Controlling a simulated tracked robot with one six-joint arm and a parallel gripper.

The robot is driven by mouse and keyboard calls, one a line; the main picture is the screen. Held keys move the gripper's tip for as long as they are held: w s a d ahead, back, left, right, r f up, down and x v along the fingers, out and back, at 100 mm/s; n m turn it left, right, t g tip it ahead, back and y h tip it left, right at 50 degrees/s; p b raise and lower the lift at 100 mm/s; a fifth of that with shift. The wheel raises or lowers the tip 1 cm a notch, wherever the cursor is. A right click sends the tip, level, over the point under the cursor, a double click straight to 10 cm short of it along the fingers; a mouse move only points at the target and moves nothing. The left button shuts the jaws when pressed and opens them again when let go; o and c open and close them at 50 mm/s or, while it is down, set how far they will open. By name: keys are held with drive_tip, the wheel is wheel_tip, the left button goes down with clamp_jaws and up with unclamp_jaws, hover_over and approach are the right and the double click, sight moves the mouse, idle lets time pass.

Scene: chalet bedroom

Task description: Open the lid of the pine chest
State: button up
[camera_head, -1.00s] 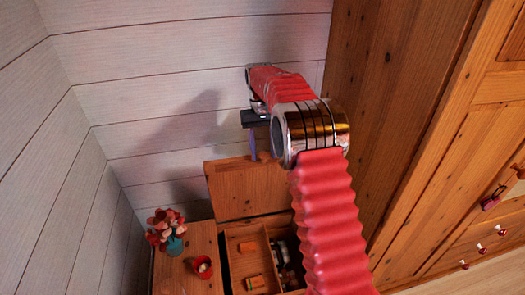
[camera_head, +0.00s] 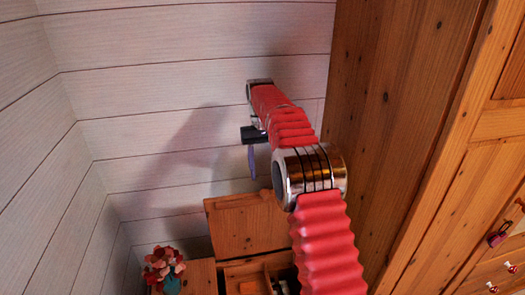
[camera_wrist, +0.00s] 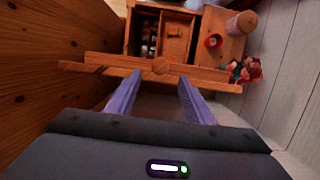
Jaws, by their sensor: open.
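The pine chest (camera_head: 232,283) stands at the bottom of the head view, partly hidden by my arm. Its lid (camera_head: 238,230) stands raised at the back, with the inside open below.
A small pine cabinet (camera_head: 200,272) with red flowers in a teal vase (camera_head: 171,284) stands left of the chest. A tall pine wardrobe (camera_head: 410,120) rises close on the right, and a white plank wall (camera_head: 160,75) is behind.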

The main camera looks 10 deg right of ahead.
drive_tip(key=v, duration=0.7)
idle(0.5)
idle(0.3)
